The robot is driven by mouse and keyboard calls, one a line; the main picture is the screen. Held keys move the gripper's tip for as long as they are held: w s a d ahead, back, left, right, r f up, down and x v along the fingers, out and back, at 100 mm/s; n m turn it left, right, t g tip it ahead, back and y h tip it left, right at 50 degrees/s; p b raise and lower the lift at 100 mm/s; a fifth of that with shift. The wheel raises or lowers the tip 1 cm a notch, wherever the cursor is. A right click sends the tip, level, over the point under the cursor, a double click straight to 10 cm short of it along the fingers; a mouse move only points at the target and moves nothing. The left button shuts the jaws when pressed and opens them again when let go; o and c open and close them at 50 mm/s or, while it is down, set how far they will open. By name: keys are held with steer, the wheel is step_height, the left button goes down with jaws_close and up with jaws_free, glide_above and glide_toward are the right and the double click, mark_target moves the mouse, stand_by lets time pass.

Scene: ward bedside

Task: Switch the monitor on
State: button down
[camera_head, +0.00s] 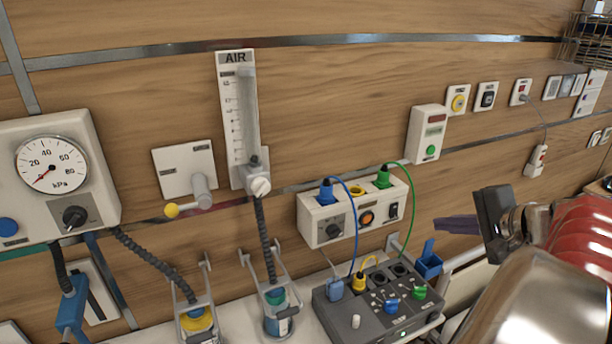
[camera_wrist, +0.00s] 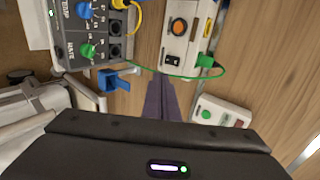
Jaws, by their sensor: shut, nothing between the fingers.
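No screen is plainly labelled as the monitor. A white wall box (camera_head: 352,211) carries a dark knob, an orange round button and a black rocker switch; blue and green plugs sit in its top. The wrist view shows this box (camera_wrist: 188,30) at top centre, with its orange button and rocker. A smaller white box (camera_head: 427,133) with a dark display and green button is higher on the wall; it also shows in the wrist view (camera_wrist: 219,114) at right. My gripper (camera_head: 440,223) is shut and empty, right of the larger box. Its dark purple fingers (camera_wrist: 159,80) touch nothing that I can see.
A grey control unit (camera_head: 375,305) with blue and green knobs stands below on a shelf. Blue and green cables (camera_head: 411,213) loop in front of the wall box. A blue holder (camera_head: 429,262) is close below my fingers. Wall sockets (camera_head: 487,96) line the upper right.

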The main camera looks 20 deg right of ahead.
glide_toward(394, 211)
step_height(394, 211, down, 5)
steer(key=w, duration=0.1)
steer(key=shift+w+r, duration=0.1)
steer(key=shift+w, duration=1.8)
steer(key=shift+w+r, duration=0.1)
steer(key=shift+r, duration=0.7)
steer(key=shift+s, duration=0.75)
steer(key=f+v, duration=0.1)
steer(key=v, duration=1.1)
steer(key=shift+s, duration=0.45)
steer(key=shift+r, duration=0.1)
